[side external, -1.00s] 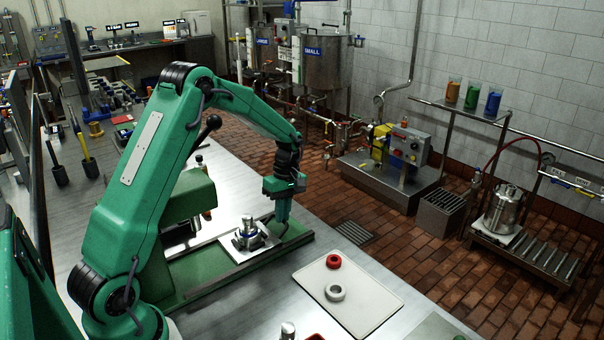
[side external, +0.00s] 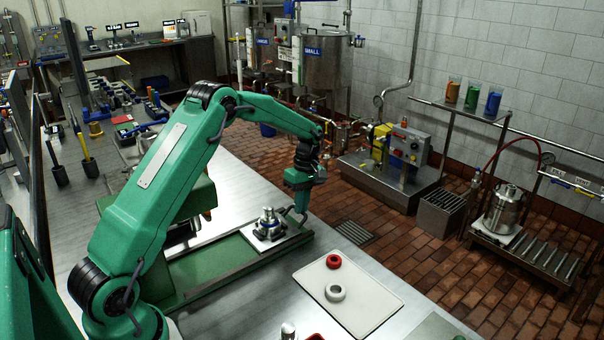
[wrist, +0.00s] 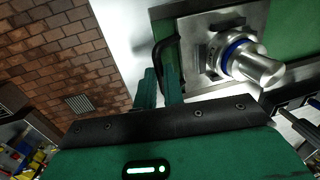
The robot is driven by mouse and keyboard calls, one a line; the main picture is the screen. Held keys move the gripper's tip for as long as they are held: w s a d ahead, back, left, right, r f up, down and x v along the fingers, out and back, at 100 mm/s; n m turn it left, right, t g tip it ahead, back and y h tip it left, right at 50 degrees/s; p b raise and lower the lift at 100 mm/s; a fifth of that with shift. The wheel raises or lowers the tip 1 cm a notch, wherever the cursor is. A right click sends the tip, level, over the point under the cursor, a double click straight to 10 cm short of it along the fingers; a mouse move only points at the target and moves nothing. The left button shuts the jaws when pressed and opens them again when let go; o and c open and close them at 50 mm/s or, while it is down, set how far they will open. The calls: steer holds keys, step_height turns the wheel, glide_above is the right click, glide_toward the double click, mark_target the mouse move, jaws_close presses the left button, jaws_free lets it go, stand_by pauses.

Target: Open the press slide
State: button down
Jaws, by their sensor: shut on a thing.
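The press slide (side external: 288,241) is a pale metal plate on a green base (side external: 215,272). It sits near the base's right end, clear of the green press head (side external: 188,203). A metal fitting with a blue ring (side external: 268,224) stands on the plate; it also shows in the wrist view (wrist: 242,60). A dark bar handle (wrist: 160,50) runs along the plate's edge in the wrist view. My gripper (side external: 301,216) is at the plate's outer edge. Its fingers (wrist: 161,88) are closed on the handle, and they partly hide it.
The table edge and brick floor (side external: 400,250) are just beyond the slide. My arm hides part of the press.

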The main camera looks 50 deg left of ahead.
steer(key=c, duration=1.5)
jaws_free()
steer(key=shift+a, duration=0.1)
steer(key=shift+r, duration=0.15)
step_height(320, 180, up, 8)
steer(key=w, duration=0.1)
steer(key=shift+w+a+f, duration=0.2)
